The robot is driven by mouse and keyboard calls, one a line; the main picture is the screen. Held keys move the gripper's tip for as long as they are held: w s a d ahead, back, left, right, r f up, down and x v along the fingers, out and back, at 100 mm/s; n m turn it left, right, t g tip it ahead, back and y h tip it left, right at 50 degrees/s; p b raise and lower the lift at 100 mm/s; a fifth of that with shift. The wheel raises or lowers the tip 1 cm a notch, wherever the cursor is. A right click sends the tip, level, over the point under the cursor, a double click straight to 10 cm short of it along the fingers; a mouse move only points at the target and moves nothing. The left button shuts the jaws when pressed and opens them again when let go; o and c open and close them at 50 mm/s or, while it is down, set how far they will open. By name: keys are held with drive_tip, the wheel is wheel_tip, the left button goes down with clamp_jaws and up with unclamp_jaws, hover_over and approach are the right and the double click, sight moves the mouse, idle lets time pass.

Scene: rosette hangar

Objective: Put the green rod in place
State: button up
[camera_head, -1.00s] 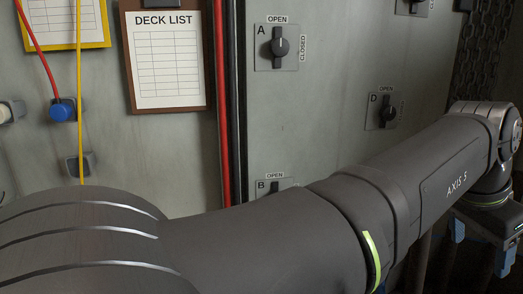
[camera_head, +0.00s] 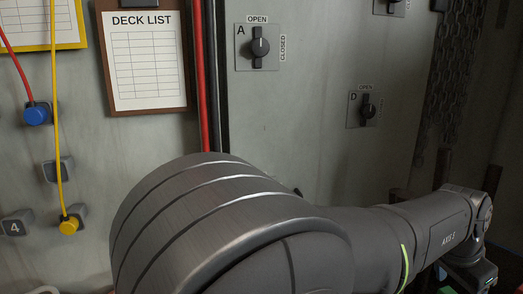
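My arm crosses the lower part of the head view and ends at the lower right. The body of my gripper (camera_head: 470,277) shows there, cut by the bottom edge. Its fingertips are not clearly visible, so I cannot tell whether it is open or holds anything. A small green patch (camera_head: 445,290) shows at the bottom edge just left of the gripper. I cannot tell whether it is the green rod. No rod is plainly visible, nor is a place for one.
A grey wall panel carries switch A (camera_head: 259,46), switch D (camera_head: 366,106), a framed deck list (camera_head: 146,60) and red and black vertical pipes. A red cable ends in a blue plug (camera_head: 37,114), a yellow cable in a yellow plug (camera_head: 69,226). Chains (camera_head: 452,90) hang at right.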

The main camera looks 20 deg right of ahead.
wheel_tip(320, 180, up, 13)
drive_tip(key=d, duration=0.1)
drive_tip(key=shift+s+d, duration=0.35)
drive_tip(key=shift+s, duration=0.05)
